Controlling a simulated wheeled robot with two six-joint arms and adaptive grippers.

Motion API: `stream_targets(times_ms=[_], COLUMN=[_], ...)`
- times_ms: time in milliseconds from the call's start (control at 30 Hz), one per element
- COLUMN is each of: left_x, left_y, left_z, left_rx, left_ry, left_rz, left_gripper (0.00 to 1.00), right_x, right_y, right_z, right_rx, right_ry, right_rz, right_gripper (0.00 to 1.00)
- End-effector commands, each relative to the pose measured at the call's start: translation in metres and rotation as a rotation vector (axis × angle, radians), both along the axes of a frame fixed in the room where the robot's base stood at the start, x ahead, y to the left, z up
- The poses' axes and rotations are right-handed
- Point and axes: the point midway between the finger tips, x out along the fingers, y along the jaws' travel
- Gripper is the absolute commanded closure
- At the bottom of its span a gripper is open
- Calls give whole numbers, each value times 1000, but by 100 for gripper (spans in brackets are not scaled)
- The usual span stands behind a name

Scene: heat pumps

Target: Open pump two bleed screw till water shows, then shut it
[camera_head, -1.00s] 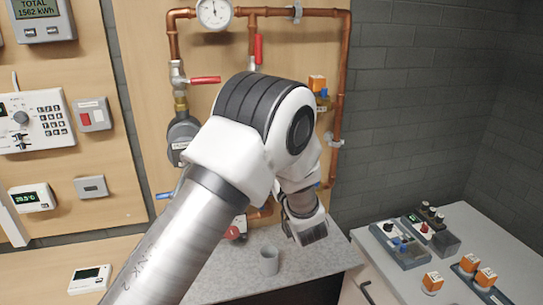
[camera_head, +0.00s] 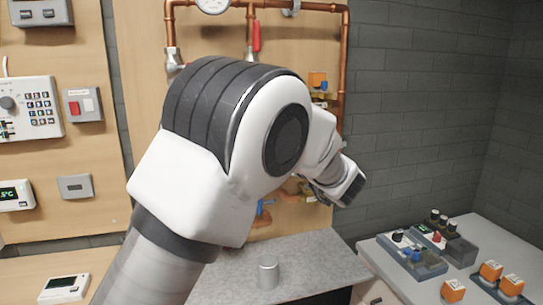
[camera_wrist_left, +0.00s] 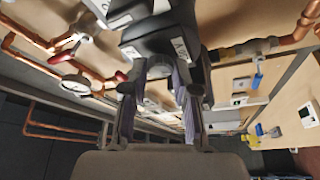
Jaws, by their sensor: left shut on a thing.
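In the left wrist view, my left gripper (camera_wrist_left: 160,76) is shut on a small grey, round part that I take to be the bleed screw (camera_wrist_left: 160,70). It sits on a dark pump body (camera_wrist_left: 160,38) with white labels, too small to read. I see no water. A grey metal cup (camera_head: 268,272) stands on the speckled worktop (camera_head: 325,268) below the pipe board. My right gripper is not in view.
Copper pipes (camera_head: 343,55) with a gauge (camera_head: 213,4) and red valve handles run over the wooden board. A blue valve handle (camera_head: 261,208) shows below my arm. The cabinet (camera_head: 385,260) at right holds several orange-topped devices. A control panel (camera_head: 30,108) hangs at left.

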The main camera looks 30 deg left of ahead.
Motion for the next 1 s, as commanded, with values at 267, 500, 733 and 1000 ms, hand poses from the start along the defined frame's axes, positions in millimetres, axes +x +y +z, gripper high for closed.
stream_targets(times_ms=[267,500,733,1000], left_x=[0,0,0,0], left_y=[0,0,0,0], left_z=[-2,0,2,3], left_rx=[-170,-318,-451,-569], left_ry=[-203,-376,-531,-665], left_rz=[0,0,-1,1], left_gripper=[100,100,100,100], right_x=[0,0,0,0], right_y=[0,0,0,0], right_z=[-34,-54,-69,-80], right_rx=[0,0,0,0], right_ry=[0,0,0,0], right_rz=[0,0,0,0], right_gripper=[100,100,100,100])
